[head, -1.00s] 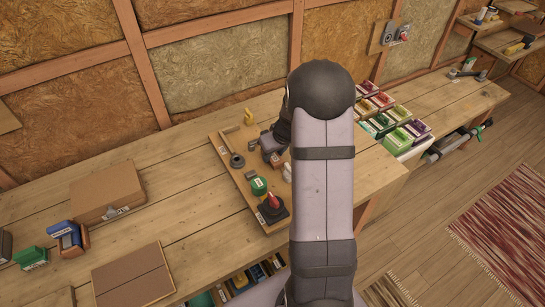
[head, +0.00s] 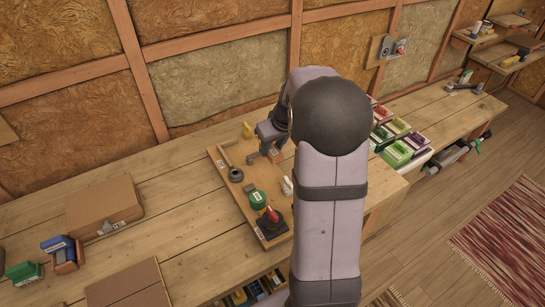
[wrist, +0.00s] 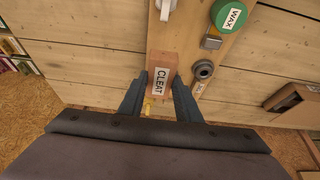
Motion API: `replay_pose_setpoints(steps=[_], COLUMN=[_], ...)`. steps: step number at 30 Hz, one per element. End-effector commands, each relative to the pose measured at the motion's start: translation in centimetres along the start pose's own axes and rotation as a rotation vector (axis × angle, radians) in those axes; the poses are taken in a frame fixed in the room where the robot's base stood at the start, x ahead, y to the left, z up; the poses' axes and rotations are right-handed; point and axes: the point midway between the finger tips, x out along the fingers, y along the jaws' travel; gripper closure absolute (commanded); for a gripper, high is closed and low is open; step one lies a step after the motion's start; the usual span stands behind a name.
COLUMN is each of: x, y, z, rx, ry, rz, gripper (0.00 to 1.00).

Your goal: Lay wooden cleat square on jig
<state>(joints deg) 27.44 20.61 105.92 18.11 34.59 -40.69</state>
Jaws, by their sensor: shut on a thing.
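The wooden cleat (wrist: 161,73) is a small reddish-brown block with a white "CLEAT" label, seen in the wrist view. My gripper (wrist: 160,80) is shut on it, one dark finger on each side. The cleat is over a light wooden board on the bench; I cannot tell whether it touches the board. In the head view my gripper (head: 264,153) is low over the same board (head: 238,196), and the cleat is not clear there. No part is clearly labelled as the jig.
The board also carries a green wax tin (head: 257,199), a red-topped black tool (head: 270,220), a grey ring (head: 236,174), a yellow piece (head: 247,130) and a white piece (head: 287,186). Coloured boxes (head: 397,152) stand to the right.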

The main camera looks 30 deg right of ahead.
Motion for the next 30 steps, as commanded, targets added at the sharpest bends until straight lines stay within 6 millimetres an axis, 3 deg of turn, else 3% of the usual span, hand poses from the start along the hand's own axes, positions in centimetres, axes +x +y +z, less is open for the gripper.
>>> replay_pose_setpoints(steps=[8,14,18,22,26,30], x=[-1.1,-0.9,1.1,3.4,5.8,7.5], y=[-0.2,-2.7,-5.9,-8.5,-9.8,-9.1], z=[-0.5,-0.8,-0.1,-1.1,-3.5,-6.8], rx=[-0.004,-0.047,-0.105,-0.174,-0.226,-0.203], ry=[-0.001,-0.006,-0.01,-0.008,-0.003,0.003], rz=[-0.002,-0.022,-0.049,-0.075,-0.095,-0.081], gripper=[0.91,0.91,0.91,0.91,0.91,0.91])
